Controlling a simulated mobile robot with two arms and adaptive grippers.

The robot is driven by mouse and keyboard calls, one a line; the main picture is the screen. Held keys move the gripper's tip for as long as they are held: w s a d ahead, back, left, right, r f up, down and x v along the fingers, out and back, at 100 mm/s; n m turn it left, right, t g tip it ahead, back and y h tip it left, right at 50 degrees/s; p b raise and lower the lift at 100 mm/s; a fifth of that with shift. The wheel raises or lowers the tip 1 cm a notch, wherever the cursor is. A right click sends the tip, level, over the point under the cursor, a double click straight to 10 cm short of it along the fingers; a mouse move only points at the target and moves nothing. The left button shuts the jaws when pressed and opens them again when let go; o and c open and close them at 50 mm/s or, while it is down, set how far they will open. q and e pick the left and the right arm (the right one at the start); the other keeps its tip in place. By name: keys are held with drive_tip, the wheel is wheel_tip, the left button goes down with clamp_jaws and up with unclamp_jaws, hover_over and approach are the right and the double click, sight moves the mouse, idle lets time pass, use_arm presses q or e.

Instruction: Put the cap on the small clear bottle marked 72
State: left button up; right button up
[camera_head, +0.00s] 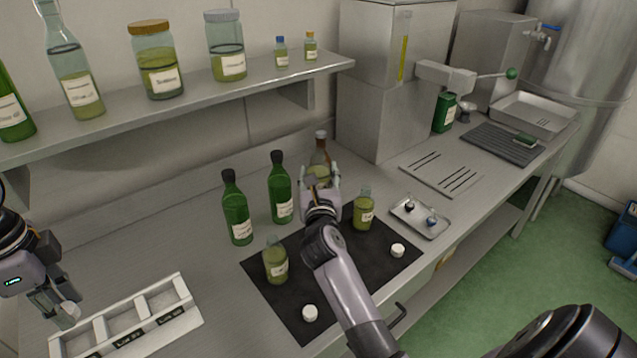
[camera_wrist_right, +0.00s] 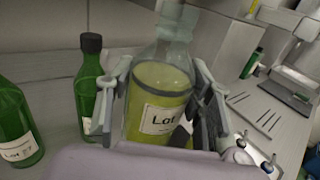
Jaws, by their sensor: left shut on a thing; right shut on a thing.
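My right gripper (camera_head: 320,178) is shut on a small clear bottle (camera_wrist_right: 160,105) of yellow-green oil, upright at the back of the black mat. Its label reads "Lot"; the number is hidden or unreadable, and its top is cut off in the wrist view. Two more clear oil bottles stand on the mat, one at left (camera_head: 276,264) and one at right (camera_head: 364,212). Their numbers are too small to read. Two white caps lie on the mat, one in front (camera_head: 310,313) and one at right (camera_head: 398,250). My left gripper (camera_head: 62,308) is shut on a small pale thing, unclear, beside the rack.
A white rack with compartments (camera_head: 185,318) stands at front left. A metal tray (camera_head: 408,221) holds small stoppers. A shelf (camera_head: 190,103) with jars overhangs the back.

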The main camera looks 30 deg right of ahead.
sight(319, 167)
use_arm(q)
drive_tip(key=shift+r, duration=0.1)
use_arm(e)
drive_tip(key=shift+r, duration=1.7)
drive_tip(key=o, duration=0.9)
clamp_jaws()
drive_tip(key=shift+s+a, duration=0.1)
